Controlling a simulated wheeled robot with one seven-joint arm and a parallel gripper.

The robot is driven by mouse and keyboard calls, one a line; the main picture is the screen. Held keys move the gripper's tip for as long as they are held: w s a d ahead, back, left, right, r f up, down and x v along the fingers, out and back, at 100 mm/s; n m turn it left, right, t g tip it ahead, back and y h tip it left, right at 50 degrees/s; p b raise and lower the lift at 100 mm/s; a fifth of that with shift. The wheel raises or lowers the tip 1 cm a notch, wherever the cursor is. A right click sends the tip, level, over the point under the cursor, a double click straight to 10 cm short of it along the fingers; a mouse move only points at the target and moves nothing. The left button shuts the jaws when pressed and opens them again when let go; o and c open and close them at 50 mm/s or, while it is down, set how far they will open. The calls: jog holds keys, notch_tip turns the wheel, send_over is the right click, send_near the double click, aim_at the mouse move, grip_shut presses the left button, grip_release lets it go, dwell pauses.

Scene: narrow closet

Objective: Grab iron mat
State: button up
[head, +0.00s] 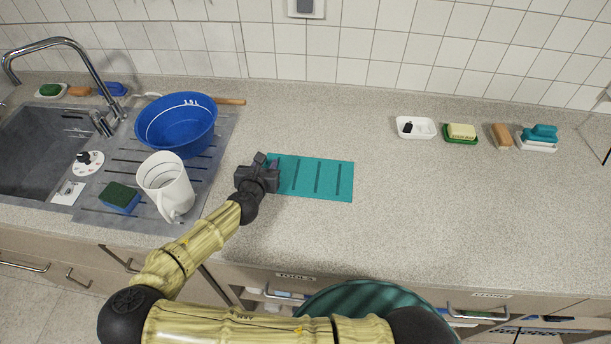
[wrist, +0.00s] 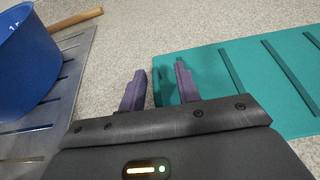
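The iron mat (head: 328,179) is a flat teal rectangle with dark stripes, lying on the speckled counter. It also shows in the wrist view (wrist: 238,75), on the right side. My gripper (head: 262,163) is over the mat's left end in the head view and hides part of that end. In the wrist view my gripper (wrist: 160,82) has its two fingers apart with nothing held between them. The right finger overlaps the mat's left edge in the picture, and the left finger is over bare counter. I cannot tell whether a finger touches the mat.
A blue basin (head: 177,124), a white pitcher (head: 165,186) and a sponge (head: 119,197) stand on the drainboard to the left, beside the sink (head: 40,145). Soap dishes and brushes line the back right, including a white dish (head: 415,128). The counter right of the mat is clear.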

jog(key=shift+s+a, duration=0.1)
grip_shut()
jog(key=shift+a, duration=0.1)
notch_tip(320, 180, up, 10)
jog(key=shift+r+b, duration=0.1)
jog(key=shift+b, duration=0.35)
dwell(0.3)
